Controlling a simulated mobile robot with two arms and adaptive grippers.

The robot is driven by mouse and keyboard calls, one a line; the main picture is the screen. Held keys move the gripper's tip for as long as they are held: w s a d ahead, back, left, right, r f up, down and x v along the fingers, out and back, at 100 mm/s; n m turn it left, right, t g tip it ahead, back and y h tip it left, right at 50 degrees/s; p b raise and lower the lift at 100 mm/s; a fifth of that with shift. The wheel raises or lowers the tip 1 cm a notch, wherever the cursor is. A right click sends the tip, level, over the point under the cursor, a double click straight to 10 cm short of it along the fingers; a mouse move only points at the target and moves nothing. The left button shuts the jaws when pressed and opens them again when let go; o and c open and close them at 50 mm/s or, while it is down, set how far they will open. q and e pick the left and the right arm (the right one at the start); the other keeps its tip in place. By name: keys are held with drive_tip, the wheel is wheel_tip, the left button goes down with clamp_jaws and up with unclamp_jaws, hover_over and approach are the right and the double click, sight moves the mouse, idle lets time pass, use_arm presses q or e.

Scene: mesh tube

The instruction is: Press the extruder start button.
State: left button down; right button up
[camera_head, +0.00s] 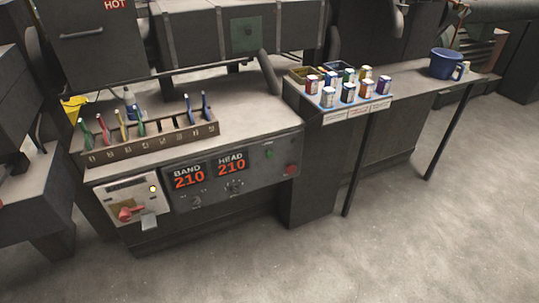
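The extruder's control panel (220,192) is on the front of the grey bench, with BAND and HEAD displays (210,172) both reading 210 in red. A small green button (268,154) is at the panel's upper right, and a red button (291,169) is lower and to its right. Any labels by these buttons are too small to read. Two dark knobs (234,186) are below the displays. A lighter panel (128,200) at the left has a red rotary handle (128,213) and a lit yellowish lamp (153,189). Neither of my grippers is in view.
A slotted rack (150,143) with coloured-handled tools stands on the bench above the panel. To the right are a tray of small tins (345,110) and a blue bucket (446,63). The floor (330,250) before the panel is clear.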

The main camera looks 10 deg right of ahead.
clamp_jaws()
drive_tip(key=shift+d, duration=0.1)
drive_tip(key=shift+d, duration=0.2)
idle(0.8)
